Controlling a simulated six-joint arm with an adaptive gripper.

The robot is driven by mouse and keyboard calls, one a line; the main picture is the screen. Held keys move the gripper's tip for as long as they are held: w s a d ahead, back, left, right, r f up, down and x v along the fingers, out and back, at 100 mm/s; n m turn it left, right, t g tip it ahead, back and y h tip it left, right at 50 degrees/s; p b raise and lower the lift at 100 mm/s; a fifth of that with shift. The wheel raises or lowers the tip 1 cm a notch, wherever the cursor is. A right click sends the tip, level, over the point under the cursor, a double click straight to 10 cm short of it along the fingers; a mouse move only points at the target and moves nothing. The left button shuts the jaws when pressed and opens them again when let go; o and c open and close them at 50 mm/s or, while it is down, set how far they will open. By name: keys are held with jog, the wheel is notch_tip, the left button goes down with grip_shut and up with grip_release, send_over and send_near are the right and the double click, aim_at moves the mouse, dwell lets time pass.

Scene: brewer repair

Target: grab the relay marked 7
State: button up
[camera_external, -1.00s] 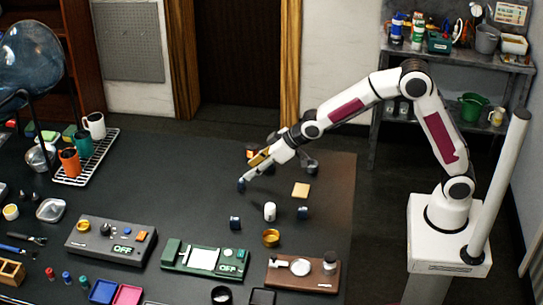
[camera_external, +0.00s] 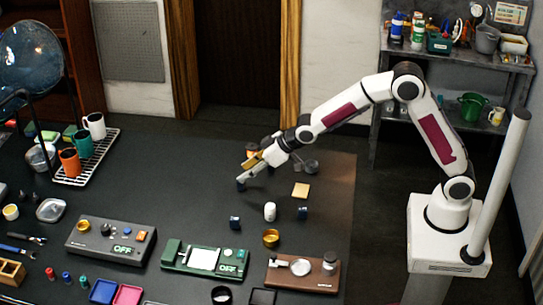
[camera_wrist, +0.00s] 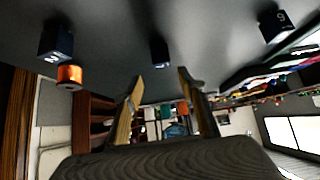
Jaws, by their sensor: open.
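Several small dark blue relay blocks stand on the dark table. One relay (camera_external: 241,184) is right by my gripper (camera_external: 245,173) in the external view. In the wrist view a dark relay (camera_wrist: 159,50) lies ahead of the gap between my two fingers (camera_wrist: 161,78), with no readable number. My gripper is open and nothing is held. Another relay (camera_wrist: 56,42) at the left has a white mark that I cannot read surely. A relay (camera_wrist: 275,25) at the right carries a digit like 6 or 9. Two more relays (camera_external: 235,222) (camera_external: 303,213) stand nearer the front.
An orange-copper cylinder (camera_wrist: 70,76) is beside the left relay in the wrist view. A white cylinder (camera_external: 270,211), a gold cup (camera_external: 271,238) and a tan square (camera_external: 301,190) are nearby. Control boxes (camera_external: 111,241) line the front.

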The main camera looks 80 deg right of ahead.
aim_at(241, 185)
jog(key=shift+w+f, duration=0.1)
jog(key=shift+f, duration=0.05)
dwell(0.3)
jog(key=shift+w+a+f, duration=0.15)
jog(key=shift+w+f, duration=0.15)
jog(key=shift+f, duration=0.2)
jog(key=shift+w+a+f, duration=0.15)
jog(key=shift+w+f, duration=0.15)
jog(key=shift+f, duration=0.2)
jog(key=shift+w+f, duration=0.1)
jog(key=shift+f, duration=0.05)
jog(key=shift+x, duration=1.15)
jog(key=shift+c, duration=0.3)
jog(key=c, duration=1.1)
